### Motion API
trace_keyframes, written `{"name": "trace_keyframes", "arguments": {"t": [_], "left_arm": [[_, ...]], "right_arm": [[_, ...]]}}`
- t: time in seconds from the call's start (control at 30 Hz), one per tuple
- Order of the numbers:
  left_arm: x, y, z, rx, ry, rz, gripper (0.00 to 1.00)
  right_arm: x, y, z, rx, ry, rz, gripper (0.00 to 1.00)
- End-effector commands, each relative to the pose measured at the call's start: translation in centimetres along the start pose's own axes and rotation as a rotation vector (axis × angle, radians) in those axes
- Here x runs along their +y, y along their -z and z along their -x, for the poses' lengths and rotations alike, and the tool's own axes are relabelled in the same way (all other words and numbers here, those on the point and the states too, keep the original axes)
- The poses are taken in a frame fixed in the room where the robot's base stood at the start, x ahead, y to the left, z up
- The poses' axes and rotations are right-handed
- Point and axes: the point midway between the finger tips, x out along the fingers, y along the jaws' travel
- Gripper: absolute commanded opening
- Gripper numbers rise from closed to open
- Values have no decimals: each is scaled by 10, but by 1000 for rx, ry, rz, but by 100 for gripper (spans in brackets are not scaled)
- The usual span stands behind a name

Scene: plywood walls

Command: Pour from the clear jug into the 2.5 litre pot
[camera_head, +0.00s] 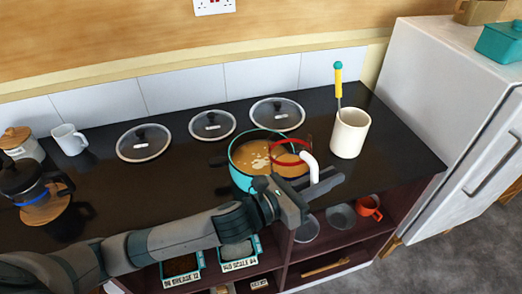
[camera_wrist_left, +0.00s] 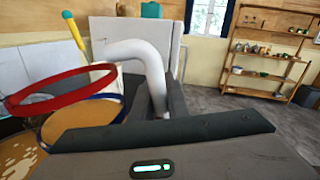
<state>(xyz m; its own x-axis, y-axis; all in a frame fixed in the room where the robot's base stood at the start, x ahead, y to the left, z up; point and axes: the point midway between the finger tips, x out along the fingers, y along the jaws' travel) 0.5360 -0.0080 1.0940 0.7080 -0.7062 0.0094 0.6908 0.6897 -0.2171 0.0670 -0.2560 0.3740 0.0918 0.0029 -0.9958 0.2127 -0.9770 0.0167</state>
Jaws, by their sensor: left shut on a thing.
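The clear jug shows mainly as a red rim (camera_head: 272,158) and a white handle (camera_head: 314,172). My left gripper (camera_head: 322,183) is shut on that handle and holds the jug over the right side of a teal pot (camera_head: 241,181). The pot stands on the black worktop with brown liquid and pale bits inside. In the left wrist view the white handle (camera_wrist_left: 150,62) rises from between the fingers, with the red rim (camera_wrist_left: 60,93) to its left. The jug's clear body is hard to make out, so its exact tilt and contents are unclear. My right gripper is not in view.
Several glass lids (camera_head: 143,142) lie behind and left of the pot. A cream crock (camera_head: 349,133) with a yellow-handled utensil stands to the right. A white mug (camera_head: 69,139) and a dark coffee pot (camera_head: 30,186) are at left. Open shelves (camera_head: 345,246) lie below; a white fridge (camera_head: 437,110) is at right.

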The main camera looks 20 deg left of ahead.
Motion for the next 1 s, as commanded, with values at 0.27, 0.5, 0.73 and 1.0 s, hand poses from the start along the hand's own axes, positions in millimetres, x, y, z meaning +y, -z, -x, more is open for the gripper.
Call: {"name": "trace_keyframes", "arguments": {"t": [0.27,0.5,0.73,1.0], "left_arm": [[7,-12,0,-11,2,137,0],[17,-22,1,-16,2,256,0],[25,-45,1,-23,2,370,0],[32,-49,2,-25,3,458,0]], "right_arm": [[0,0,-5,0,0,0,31],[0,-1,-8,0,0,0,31],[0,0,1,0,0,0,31],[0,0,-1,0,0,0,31]]}}
